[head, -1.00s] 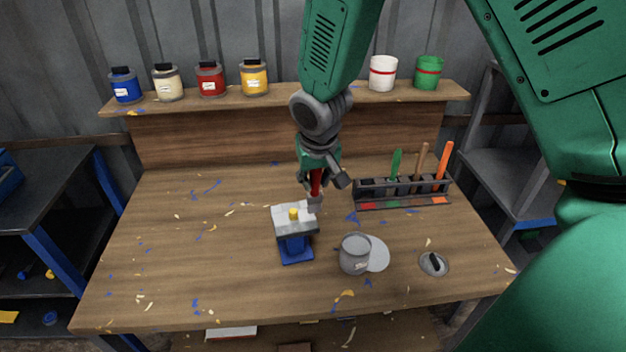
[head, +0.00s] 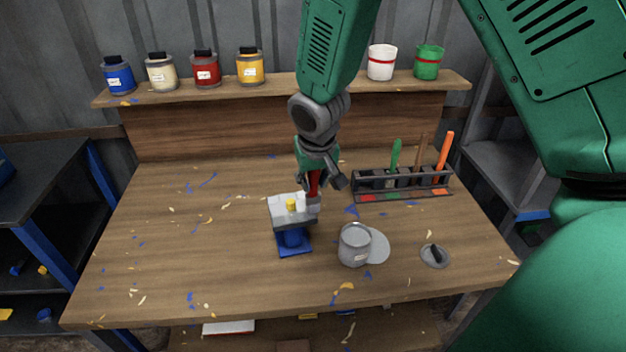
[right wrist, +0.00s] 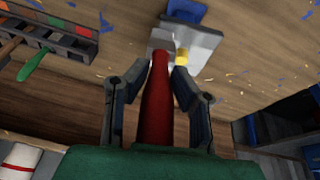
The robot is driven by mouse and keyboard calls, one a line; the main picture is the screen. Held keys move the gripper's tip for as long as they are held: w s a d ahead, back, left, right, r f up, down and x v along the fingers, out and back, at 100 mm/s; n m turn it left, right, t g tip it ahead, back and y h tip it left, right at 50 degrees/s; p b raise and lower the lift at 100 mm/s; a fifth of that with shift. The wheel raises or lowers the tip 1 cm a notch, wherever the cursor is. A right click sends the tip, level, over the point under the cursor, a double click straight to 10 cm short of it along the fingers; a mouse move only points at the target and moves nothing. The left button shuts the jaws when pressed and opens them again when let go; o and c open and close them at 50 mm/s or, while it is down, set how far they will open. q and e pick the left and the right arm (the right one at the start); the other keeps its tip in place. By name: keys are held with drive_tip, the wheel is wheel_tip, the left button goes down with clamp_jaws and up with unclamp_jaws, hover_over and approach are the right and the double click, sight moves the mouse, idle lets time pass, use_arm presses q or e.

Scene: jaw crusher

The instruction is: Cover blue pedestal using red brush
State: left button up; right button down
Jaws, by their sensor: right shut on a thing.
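The blue pedestal (head: 293,241) stands on the table with a grey and white block top and a small yellow knob (head: 291,205). In the right wrist view its blue base (right wrist: 187,10) shows past the pale top (right wrist: 205,48). My right gripper (head: 322,184) is shut on the red brush (head: 314,183), just behind the pedestal's top. In the right wrist view the red handle (right wrist: 157,100) lies between the fingers, and its head reaches the top's edge beside the yellow knob. Whether the bristles touch is hard to tell. My left gripper is not in view.
A grey can (head: 354,246) stands right of the pedestal, by a pale disc (head: 378,246) and a lid (head: 435,255). A brush rack (head: 403,184) with green, brown and orange handles stands behind. Paint jars (head: 206,70) line the shelf.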

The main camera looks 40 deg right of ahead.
drive_tip(key=shift+d+f, duration=0.3)
drive_tip(key=shift+f, duration=0.15)
